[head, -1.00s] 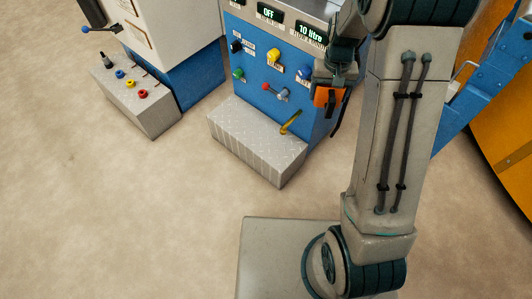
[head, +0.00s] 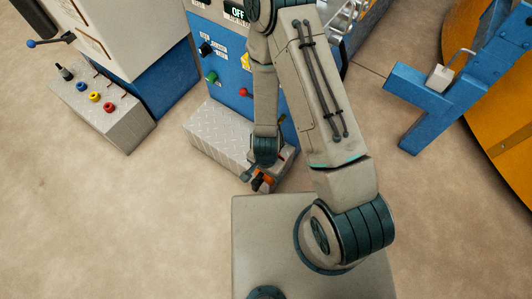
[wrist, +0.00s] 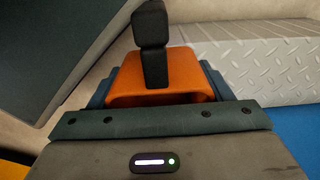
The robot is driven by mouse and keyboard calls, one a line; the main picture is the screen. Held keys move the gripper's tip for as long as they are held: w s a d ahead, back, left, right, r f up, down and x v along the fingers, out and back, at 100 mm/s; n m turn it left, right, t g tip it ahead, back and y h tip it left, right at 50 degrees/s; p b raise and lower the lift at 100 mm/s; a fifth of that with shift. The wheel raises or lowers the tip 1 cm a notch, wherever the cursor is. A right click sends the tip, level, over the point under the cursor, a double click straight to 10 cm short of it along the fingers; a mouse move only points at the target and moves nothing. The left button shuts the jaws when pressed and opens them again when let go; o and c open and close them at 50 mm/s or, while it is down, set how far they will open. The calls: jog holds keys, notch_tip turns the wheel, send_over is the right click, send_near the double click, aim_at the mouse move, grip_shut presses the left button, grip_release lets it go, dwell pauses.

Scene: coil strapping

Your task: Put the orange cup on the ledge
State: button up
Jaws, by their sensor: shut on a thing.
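The orange cup (head: 268,181) is held in my gripper (head: 259,180), low beside the near right end of the ledge in the head view. The ledge (head: 214,130) is a grey diamond-plate step at the foot of the blue machine. In the wrist view the cup (wrist: 192,62) sits in my gripper (wrist: 153,62), with a black finger across its face. The ledge (wrist: 260,62) shows there behind and to the right, and looks apart from the cup. Most of the cup is hidden in the head view by my gripper.
The blue machine (head: 213,62) with knobs rises behind the ledge, partly hidden by my arm. A grey control box (head: 100,108) with coloured knobs stands left. The floor at left is clear.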

jog(key=w+f+b, duration=0.1)
jog(key=w+f, duration=0.1)
jog(key=w, duration=0.1)
jog(key=w+f+b, duration=0.1)
jog(key=w+f, duration=0.1)
jog(key=w, duration=0.2)
jog(key=w+f+b, duration=0.1)
jog(key=w+f, duration=0.1)
jog(key=w, duration=0.1)
jog(key=shift+w+f, duration=0.15)
jog(key=shift+w, duration=0.05)
jog(key=shift+d+f+b, duration=0.1)
jog(key=shift+f+b, duration=0.8)
jog(key=shift+f, duration=1.05)
jog(key=shift+f, duration=0.15)
jog(key=o, duration=1)
notch_tip(320, 180, up, 13)
jog(key=p, duration=0.5)
jog(key=shift+f, duration=0.2)
